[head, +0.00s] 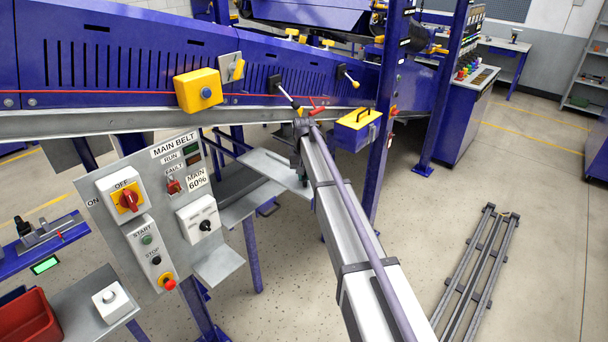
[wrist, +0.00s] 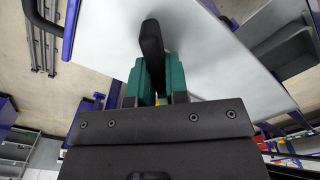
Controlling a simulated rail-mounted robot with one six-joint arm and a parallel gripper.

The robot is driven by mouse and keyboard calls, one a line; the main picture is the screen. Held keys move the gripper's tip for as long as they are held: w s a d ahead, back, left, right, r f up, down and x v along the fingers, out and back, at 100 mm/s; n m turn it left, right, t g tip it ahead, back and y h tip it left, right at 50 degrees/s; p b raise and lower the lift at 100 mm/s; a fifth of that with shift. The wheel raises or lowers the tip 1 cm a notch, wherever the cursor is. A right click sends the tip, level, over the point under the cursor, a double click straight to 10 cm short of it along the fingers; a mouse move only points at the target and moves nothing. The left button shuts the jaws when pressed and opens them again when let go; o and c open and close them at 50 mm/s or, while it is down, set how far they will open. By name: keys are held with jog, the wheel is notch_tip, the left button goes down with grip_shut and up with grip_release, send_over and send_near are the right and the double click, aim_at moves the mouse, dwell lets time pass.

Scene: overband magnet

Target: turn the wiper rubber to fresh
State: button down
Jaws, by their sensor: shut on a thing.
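My gripper (wrist: 155,88), with green finger pads, is shut on a black bar with a rounded end (wrist: 152,40), which looks like the wiper rubber. The bar sticks out past the fingertips, over a pale grey plate (wrist: 210,50). I cannot tell whether it touches the plate or which edge is fresh. In the head view my gripper (head: 303,178) is small and mostly hidden behind my arm, at the right end of the grey plate (head: 262,167) below the blue conveyor. The bar cannot be made out there.
The blue conveyor frame (head: 110,55) runs above the plate, with a yellow box (head: 198,90) and handles on it. A blue post (head: 388,110) stands right of my arm. The control panel (head: 150,210) is at left. Dark rails (head: 475,270) lie on open floor at right.

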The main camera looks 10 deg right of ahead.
jog(key=n, duration=0.4)
jog(key=shift+n, duration=0.3)
jog(key=n, duration=0.4)
dwell(0.4)
jog(key=c, duration=1.1)
grip_release()
jog(key=shift+r, duration=0.1)
notch_tip(320, 180, up, 11)
jog(key=p, duration=1.1)
